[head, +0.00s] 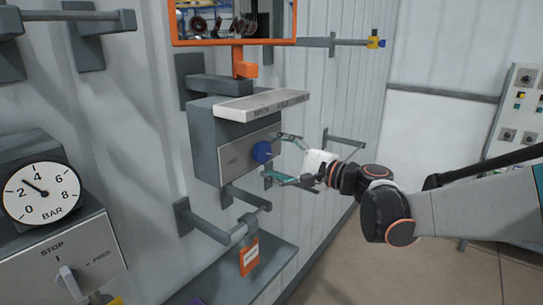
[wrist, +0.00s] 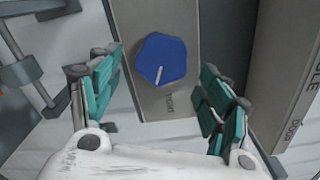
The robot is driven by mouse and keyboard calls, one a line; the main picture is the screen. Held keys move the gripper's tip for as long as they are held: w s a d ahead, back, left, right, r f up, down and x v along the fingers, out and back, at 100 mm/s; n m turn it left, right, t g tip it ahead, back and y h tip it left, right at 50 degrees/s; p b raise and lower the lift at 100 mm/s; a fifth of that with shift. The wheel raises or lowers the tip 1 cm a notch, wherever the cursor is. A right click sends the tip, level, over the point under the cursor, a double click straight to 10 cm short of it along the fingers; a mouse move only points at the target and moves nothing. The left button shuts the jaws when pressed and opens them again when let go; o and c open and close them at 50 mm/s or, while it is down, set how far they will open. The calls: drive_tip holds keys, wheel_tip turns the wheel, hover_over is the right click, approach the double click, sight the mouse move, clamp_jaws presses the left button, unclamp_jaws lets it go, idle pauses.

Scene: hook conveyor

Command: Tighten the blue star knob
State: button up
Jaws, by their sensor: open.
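The blue star knob (head: 262,152) sits on the light front plate (head: 236,158) of a grey wall box. In the wrist view the knob (wrist: 161,59) is a rounded blue shape with a white pointer line, above the centre. My gripper (head: 277,158) is open, with its teal fingers spread on either side of the knob's line. In the wrist view my gripper (wrist: 163,95) has a finger to the left and one to the right, both apart from the knob. Nothing is held. Lettering shows on the plate near the knob, too small to read surely.
A light labelled ledge (head: 261,106) juts out above the knob. An orange-framed mirror or window (head: 235,42) is higher up. A grey bracket with an orange tag (head: 249,256) is below. A pressure gauge (head: 41,193) is at left. A control panel (head: 518,108) stands at right.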

drive_tip(key=v, duration=1)
drive_tip(key=shift+s, duration=0.2)
